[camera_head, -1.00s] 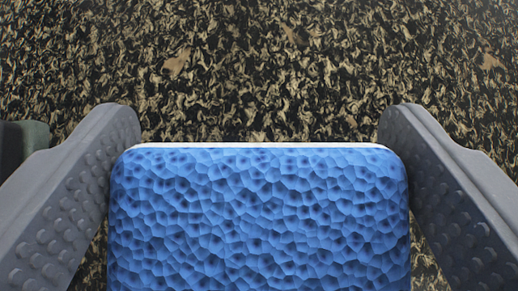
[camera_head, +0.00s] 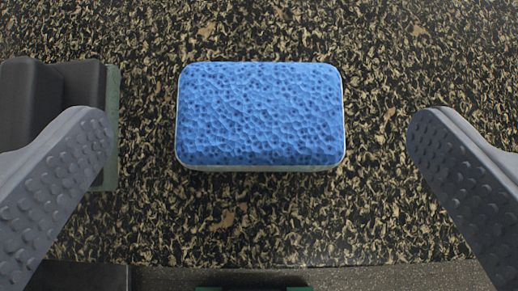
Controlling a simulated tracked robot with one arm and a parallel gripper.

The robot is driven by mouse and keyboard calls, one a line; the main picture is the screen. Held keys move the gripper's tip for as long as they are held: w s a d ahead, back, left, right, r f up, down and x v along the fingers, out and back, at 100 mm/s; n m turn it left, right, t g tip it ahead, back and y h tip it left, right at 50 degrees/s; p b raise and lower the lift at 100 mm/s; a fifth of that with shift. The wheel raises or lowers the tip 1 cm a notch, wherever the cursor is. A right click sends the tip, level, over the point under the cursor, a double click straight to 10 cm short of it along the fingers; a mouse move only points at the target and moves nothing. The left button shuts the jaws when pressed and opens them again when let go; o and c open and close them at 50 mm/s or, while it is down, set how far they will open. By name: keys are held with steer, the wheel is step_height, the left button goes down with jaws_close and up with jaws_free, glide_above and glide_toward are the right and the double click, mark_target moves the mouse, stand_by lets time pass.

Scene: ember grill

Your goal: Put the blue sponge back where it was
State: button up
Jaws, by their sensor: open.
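The blue sponge (camera_head: 260,115) lies flat on the dark, tan-flecked surface (camera_head: 390,215), blue porous face up, with a thin pale layer showing at its lower edge. My gripper (camera_head: 262,140) is open, one grey studded finger at the left and the other at the right of the picture. Both fingers are apart from the sponge, with bare surface showing between each finger and the sponge. The whole top of the sponge is in view.
A dark block with a green edge (camera_head: 110,130) stands left of the sponge, partly behind my left finger. A dark edge or ledge (camera_head: 400,278) runs along the bottom, with a bit of green (camera_head: 255,289) there. The surface above and right of the sponge is clear.

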steer(key=v, duration=0.4)
steer(key=shift+s+r, duration=0.2)
steer(key=shift+s, duration=0.1)
steer(key=s+a+r+t+y, duration=0.15)
steer(key=s+r, duration=0.25)
steer(key=r, duration=1.3)
steer(key=s+a+r+t+h, duration=0.1)
steer(key=s+r+t, duration=0.3)
steer(key=r, duration=1.3)
steer(key=s+d+r, duration=0.1)
steer(key=s+r, duration=0.9)
steer(key=r, duration=0.1)
steer(key=shift+r, duration=0.25)
steer(key=shift+t, duration=0.25)
